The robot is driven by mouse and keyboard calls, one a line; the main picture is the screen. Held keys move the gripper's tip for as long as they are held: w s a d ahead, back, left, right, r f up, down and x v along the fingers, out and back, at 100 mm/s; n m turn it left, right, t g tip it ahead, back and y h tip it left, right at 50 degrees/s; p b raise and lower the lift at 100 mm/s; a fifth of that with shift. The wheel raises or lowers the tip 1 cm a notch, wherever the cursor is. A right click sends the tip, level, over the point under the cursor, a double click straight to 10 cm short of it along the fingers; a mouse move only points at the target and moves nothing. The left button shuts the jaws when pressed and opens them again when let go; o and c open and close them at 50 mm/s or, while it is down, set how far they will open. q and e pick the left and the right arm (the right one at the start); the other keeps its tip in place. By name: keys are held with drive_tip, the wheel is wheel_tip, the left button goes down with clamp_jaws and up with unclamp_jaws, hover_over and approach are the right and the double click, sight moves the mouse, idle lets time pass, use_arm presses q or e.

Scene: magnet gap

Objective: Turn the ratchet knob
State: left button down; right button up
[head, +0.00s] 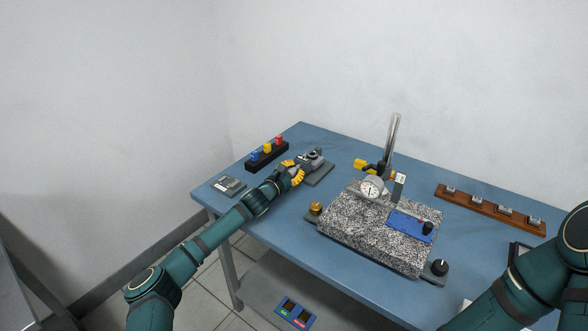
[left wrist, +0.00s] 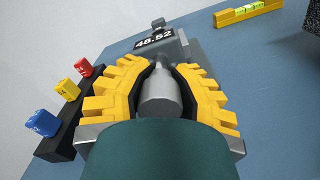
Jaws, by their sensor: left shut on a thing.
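A grey measuring device (head: 318,165) with a display reading 48.52 (left wrist: 156,43) stands near the far left of the blue table. Its ratchet knob (left wrist: 160,92), a light grey cylinder, points toward my left wrist camera. My left gripper (head: 292,172) has yellow ribbed fingers, which also show in the left wrist view (left wrist: 158,85) on both sides of the knob. They are shut on it. My wrist hides the near end of the knob. My right arm comes in at the lower right, but its gripper is out of view.
A black rack (head: 267,157) with blue, yellow and red blocks stands left of the device. A small grey box (head: 229,186) lies at the left edge. A speckled granite plate (head: 350,220) with a dial gauge (head: 371,188) fills the middle. A wooden rack (head: 489,210) lies right.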

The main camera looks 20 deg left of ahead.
use_arm(q)
drive_tip(key=n+p, duration=0.2)
drive_tip(key=n, duration=0.1)
drive_tip(key=shift+d+r+n, duration=0.1)
drive_tip(key=shift+r+n, duration=0.05)
drive_tip(key=shift+n, duration=0.25)
drive_tip(key=n+p, duration=0.2)
drive_tip(key=n, duration=0.1)
drive_tip(key=shift+n+p, duration=0.3)
drive_tip(key=shift+p, duration=0.05)
drive_tip(key=n+p, duration=0.3)
drive_tip(key=shift+r+n, duration=0.15)
drive_tip(key=shift+n, duration=0.25)
drive_tip(key=n+p, duration=0.2)
drive_tip(key=shift+n, duration=0.3)
drive_tip(key=n+p, duration=0.2)
drive_tip(key=n, duration=0.1)
drive_tip(key=shift+n, duration=1.5)
drive_tip(key=shift+f+n, duration=0.2)
drive_tip(key=shift+n, duration=0.9)
drive_tip(key=shift+a, duration=0.2)
